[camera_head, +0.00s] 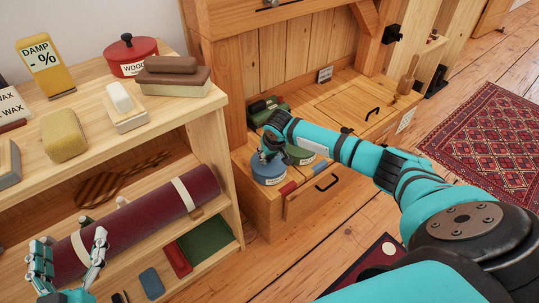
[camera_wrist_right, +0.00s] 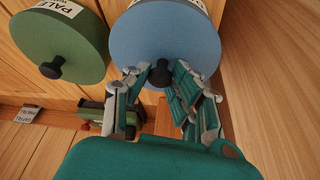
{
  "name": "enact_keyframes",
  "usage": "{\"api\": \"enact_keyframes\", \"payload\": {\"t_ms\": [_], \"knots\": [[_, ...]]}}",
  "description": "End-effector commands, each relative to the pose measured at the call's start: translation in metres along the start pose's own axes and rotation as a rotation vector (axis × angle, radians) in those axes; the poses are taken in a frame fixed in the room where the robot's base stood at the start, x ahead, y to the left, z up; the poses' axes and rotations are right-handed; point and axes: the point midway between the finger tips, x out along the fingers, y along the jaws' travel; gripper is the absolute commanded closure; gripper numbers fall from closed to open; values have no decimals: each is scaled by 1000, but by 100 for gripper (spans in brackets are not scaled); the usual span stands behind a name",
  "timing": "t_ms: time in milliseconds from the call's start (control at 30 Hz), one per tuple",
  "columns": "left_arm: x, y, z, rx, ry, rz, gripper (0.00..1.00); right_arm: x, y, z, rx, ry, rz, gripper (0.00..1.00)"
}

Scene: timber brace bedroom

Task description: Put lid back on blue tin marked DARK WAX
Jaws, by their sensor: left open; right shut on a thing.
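A blue tin (camera_head: 269,176) stands on the low wooden chest, below my right gripper (camera_head: 271,152). In the right wrist view a round blue lid (camera_wrist_right: 165,38) with a black knob (camera_wrist_right: 161,73) fills the top middle. The fingers of my right gripper (camera_wrist_right: 161,84) are closed around that knob. I cannot tell whether the lid rests fully on the tin. My left gripper (camera_head: 72,262) is open and empty, at the lower left by the shelf.
A green tin (camera_head: 299,156) with a knobbed lid stands close beside the blue one, partly behind my right arm. The wooden shelf (camera_head: 120,135) on the left holds a red tin (camera_head: 132,57), brushes, blocks and a maroon roll (camera_head: 135,222). A drawer handle (camera_head: 327,182) sits on the chest front.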

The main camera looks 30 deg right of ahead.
Motion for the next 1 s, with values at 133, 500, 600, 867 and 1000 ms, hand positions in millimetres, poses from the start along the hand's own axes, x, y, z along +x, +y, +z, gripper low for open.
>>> {"api": "enact_keyframes", "payload": {"t_ms": [133, 500, 600, 867, 1000], "knots": [[0, 0, 0, 0, 0, 0, 19, 0, 0, 0, 0, 0, 0, 100], [0, 0, 0, 1, -3, -1, 19, 0, 0, 0, 0, 0, 0, 100], [0, -1, 2, 1, -15, -1, 19, 0, 0, 0, 0, 0, 0, 100], [-1, -1, 7, 1, -46, -2, 19, 0, 0, 0, 0, 0, 0, 100], [-2, -2, 11, 1, -65, -4, 19, 0, 0, 0, 0, 0, 0, 100]]}}
